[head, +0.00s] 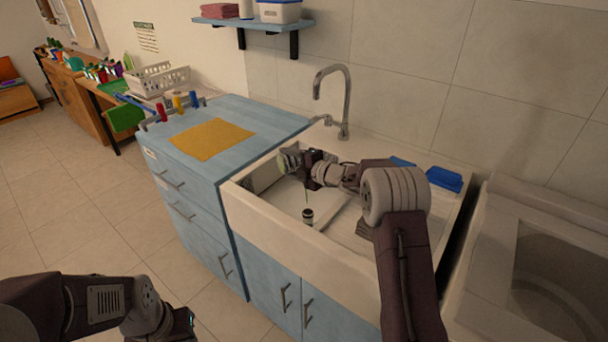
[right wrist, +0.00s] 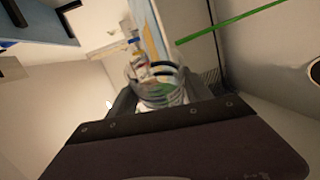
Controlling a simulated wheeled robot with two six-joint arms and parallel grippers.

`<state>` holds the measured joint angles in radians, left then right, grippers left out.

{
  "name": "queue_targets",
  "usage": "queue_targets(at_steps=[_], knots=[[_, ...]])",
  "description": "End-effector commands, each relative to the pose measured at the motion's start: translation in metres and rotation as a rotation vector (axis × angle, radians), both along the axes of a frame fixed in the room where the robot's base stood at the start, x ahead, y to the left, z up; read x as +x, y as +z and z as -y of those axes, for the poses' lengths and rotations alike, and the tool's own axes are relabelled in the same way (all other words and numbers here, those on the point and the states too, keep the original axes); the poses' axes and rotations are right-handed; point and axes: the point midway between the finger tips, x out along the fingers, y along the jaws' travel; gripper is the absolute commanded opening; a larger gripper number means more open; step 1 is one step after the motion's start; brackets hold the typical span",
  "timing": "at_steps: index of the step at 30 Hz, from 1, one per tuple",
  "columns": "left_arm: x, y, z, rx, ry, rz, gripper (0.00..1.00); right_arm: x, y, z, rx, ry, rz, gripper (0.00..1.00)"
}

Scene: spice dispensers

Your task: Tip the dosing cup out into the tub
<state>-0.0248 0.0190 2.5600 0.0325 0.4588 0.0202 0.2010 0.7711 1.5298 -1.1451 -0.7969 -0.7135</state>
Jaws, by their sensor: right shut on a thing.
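My right gripper (head: 293,162) is over the left part of the white sink (head: 262,221). It is shut on the dosing cup, a small clear cup that shows pale green at the fingertips in the head view (head: 283,163). In the right wrist view the cup (right wrist: 160,88) is see-through with dark bands, and sits between the two fingers. I cannot tell its tilt or what is in it. I cannot make out for certain which thing is the tub. My left arm (head: 110,308) is low at the left; its gripper fingers are not visible.
A tall faucet (head: 346,100) stands behind the sink. A dark-topped drain piece (head: 308,214) is in the basin. A blue sponge-like block (head: 444,178) lies on the right rim. An orange cloth (head: 212,139) lies on the blue cabinet at the left. A shelf (head: 250,22) hangs above.

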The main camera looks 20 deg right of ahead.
Motion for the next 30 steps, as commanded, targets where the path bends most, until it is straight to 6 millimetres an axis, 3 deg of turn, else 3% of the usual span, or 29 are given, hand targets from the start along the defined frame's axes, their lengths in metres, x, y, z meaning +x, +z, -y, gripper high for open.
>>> queue_targets(at_steps=[17, 21, 25, 30], knots=[[0.000, 0.004, 0.000, 0.000, 0.000, 0.000, 0.36, 0.001, 0.003, 0.002, 0.060, -0.001, -0.008, 0.10], [0.000, -0.053, 0.000, 0.000, 0.000, -0.001, 0.36, -0.004, -0.028, -0.025, -0.308, 0.006, 0.052, 0.10], [0.000, -0.039, 0.000, 0.000, 0.000, 0.000, 0.36, -0.003, -0.016, -0.020, -0.380, -0.001, 0.054, 0.10], [0.000, -0.053, 0.000, 0.000, 0.000, 0.001, 0.36, -0.003, -0.025, -0.022, -0.465, -0.001, 0.068, 0.10]])
